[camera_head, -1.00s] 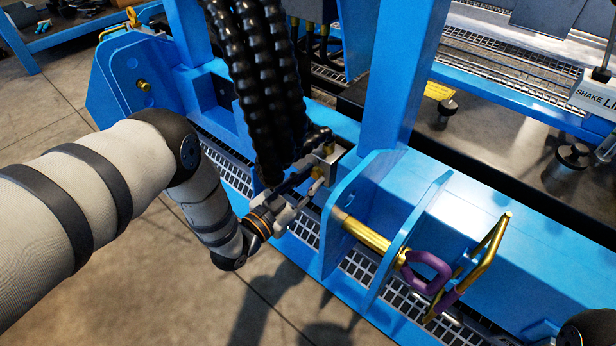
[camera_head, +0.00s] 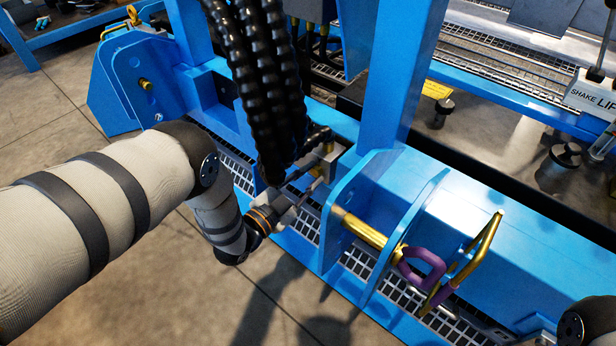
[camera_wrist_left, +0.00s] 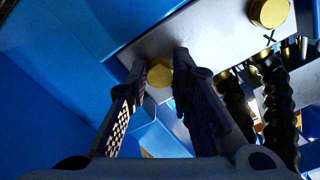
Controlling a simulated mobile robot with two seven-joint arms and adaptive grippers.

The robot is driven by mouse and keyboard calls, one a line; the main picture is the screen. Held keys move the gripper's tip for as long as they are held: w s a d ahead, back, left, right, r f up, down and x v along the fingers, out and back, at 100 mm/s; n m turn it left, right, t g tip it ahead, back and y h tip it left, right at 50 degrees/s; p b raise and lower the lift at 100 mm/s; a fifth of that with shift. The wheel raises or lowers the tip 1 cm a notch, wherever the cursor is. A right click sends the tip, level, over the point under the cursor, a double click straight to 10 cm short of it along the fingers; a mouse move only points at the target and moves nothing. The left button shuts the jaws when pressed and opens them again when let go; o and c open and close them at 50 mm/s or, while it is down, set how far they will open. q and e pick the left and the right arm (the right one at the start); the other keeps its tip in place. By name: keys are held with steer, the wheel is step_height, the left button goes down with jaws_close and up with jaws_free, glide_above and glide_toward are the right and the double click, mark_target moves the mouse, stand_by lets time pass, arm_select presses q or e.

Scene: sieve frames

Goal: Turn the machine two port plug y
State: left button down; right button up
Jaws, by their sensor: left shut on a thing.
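A gold hex plug (camera_wrist_left: 160,75) sits on a grey metal block (camera_wrist_left: 210,45) in the left wrist view. The fingers of my left gripper (camera_wrist_left: 160,66) stand on either side of this plug and are shut on it. A second gold plug (camera_wrist_left: 268,12) is on the same block at the upper right, beside a dark X mark. The held plug cannot be made out there. My right gripper is not in view.
Thick black ribbed hoses (camera_head: 265,90) hang close beside my left gripper. A blue upright (camera_head: 400,70) and blue bracket plates (camera_head: 345,215) stand to its right, with a gold pin and purple handle (camera_head: 425,270). The floor (camera_head: 200,300) in front is clear.

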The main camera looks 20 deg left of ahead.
arm_select(q)
steer(key=shift+f, duration=0.1)
steer(key=c, duration=1.4)
jaws_free()
steer(key=v, duration=1.2)
